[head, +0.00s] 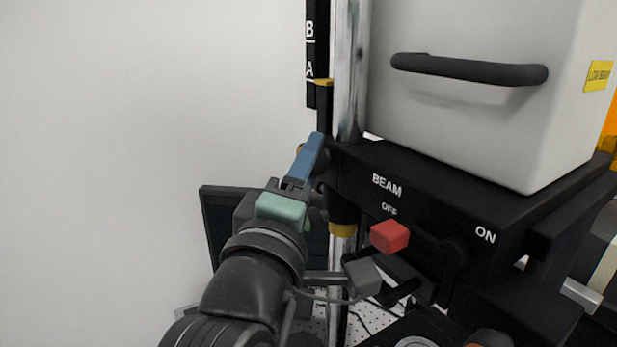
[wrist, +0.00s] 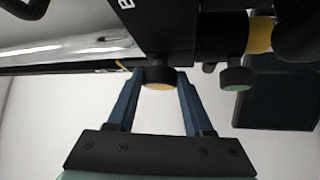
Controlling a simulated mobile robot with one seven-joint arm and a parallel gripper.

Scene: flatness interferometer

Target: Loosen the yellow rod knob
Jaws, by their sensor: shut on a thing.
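The yellow rod knob (wrist: 160,81) is a black round knob with a yellow end face. It shows in the wrist view between the tips of my two blue fingers. My gripper (wrist: 160,92) is shut on it, one finger on each side. In the head view my gripper (head: 314,148) reaches up to the left end of the black beam housing (head: 430,205), beside the upright metal rod (head: 346,70). The fingers mostly hide the knob there.
A green-faced knob (wrist: 238,78) sits right of the held one in the wrist view. A yellow collar (head: 342,230) is around the rod below the housing. A red block (head: 390,236) stands at the BEAM OFF mark. A grey box with a black handle (head: 470,69) rests above. A dark screen (head: 216,215) is behind.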

